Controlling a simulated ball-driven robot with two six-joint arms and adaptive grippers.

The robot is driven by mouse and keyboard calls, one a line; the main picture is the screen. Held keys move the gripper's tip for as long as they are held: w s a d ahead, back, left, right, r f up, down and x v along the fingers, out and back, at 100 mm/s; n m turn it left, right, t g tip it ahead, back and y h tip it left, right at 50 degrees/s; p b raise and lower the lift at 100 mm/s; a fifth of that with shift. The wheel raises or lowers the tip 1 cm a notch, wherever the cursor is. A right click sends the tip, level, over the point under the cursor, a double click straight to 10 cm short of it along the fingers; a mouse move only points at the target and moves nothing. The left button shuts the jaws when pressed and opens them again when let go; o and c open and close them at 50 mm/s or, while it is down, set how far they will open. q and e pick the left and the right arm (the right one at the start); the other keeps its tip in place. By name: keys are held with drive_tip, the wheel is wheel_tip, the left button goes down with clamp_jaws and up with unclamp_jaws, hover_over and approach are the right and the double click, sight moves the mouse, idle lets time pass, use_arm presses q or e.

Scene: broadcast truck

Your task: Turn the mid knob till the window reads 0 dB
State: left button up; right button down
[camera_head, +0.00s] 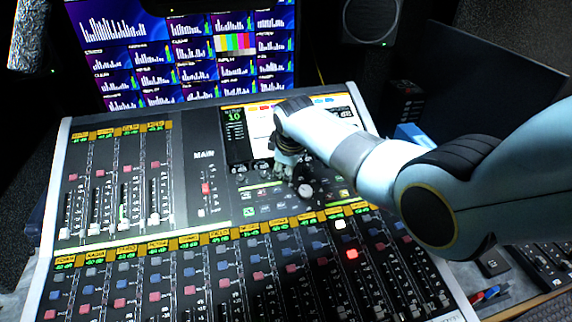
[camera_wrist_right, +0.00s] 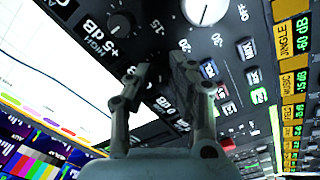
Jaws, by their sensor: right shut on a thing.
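My right gripper (camera_head: 290,165) reaches down onto the knob section of the mixing console, right of the MAIN fader. In the right wrist view its two fingers (camera_wrist_right: 160,70) are closed around the mid knob, which they mostly hide. A small window (camera_wrist_right: 164,103) beside the fingers shows "0 dB"; a finger is close to it, and I cannot tell whether a digit before the 0 is covered. Another window marked HIGH (camera_wrist_right: 110,38) reads +5 dB, next to a dark knob (camera_wrist_right: 120,24). My left gripper is not in view.
A pale knob (camera_wrist_right: 205,10) with a numbered scale sits close by. Coloured buttons (camera_wrist_right: 248,50) lie beside the fingers. The console (camera_head: 110,215) carries rows of faders and yellow labels. A monitor wall (camera_head: 185,50) stands behind it, with a speaker (camera_head: 370,18) at the back.

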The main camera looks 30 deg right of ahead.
idle(0.4)
drive_tip(key=c, duration=1.2)
unclamp_jaws()
drive_tip(key=v, duration=1.2)
